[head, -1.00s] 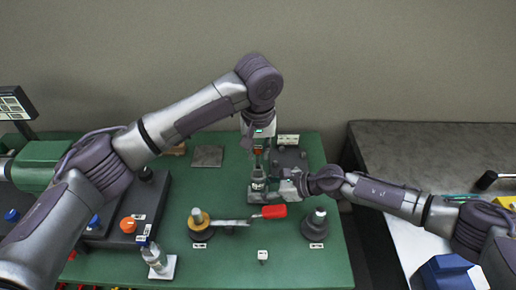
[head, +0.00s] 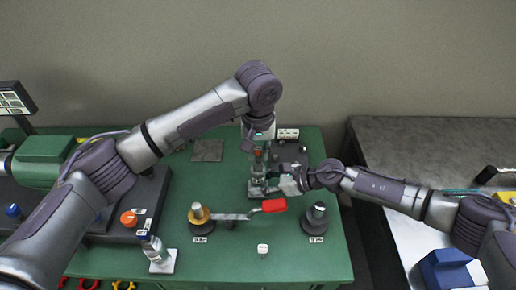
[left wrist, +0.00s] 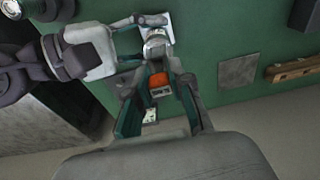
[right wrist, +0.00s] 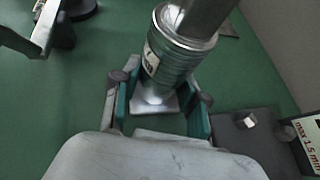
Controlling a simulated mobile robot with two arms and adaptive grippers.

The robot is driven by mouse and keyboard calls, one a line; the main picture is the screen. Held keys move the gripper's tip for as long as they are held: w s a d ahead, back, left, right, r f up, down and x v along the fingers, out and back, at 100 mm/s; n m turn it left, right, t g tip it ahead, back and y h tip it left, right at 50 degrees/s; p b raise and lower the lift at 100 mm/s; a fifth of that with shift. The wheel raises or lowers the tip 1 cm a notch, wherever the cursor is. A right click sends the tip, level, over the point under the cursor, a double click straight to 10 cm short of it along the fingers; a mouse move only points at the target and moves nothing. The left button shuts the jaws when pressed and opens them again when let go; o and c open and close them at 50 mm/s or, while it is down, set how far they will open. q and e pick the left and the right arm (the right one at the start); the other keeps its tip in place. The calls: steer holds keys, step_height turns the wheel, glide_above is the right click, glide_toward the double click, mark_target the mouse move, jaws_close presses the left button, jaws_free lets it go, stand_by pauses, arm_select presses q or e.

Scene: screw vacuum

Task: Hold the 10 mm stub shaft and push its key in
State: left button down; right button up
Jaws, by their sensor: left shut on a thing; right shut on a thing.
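A silver cylinder (right wrist: 172,60) with rings and a small label stands upright on a pale square plate (right wrist: 157,103) in the right wrist view. I cannot read the label or confirm that this is the 10 mm stub shaft. My right gripper (right wrist: 157,112) is shut on its lower part, one finger on each side. In the head view the same cylinder (head: 258,176) stands mid-table, with my right gripper (head: 272,187) at its base. My left gripper (left wrist: 158,86) points down above it, shut on an orange-red piece (left wrist: 160,82). No key can be made out.
A dark block (head: 290,151) stands behind right.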

arm_select(q)
steer(key=shift+f, duration=0.7)
steer(key=c, duration=1)
jaws_free()
steer(key=shift+o, duration=0.2)
step_height(320, 180, up, 12)
steer(key=s, duration=0.1)
steer(key=shift+s, duration=0.25)
arm_select(e)
steer(key=o, duration=0.9)
steer(key=shift+o, duration=0.2)
steer(key=shift+d, duration=0.1)
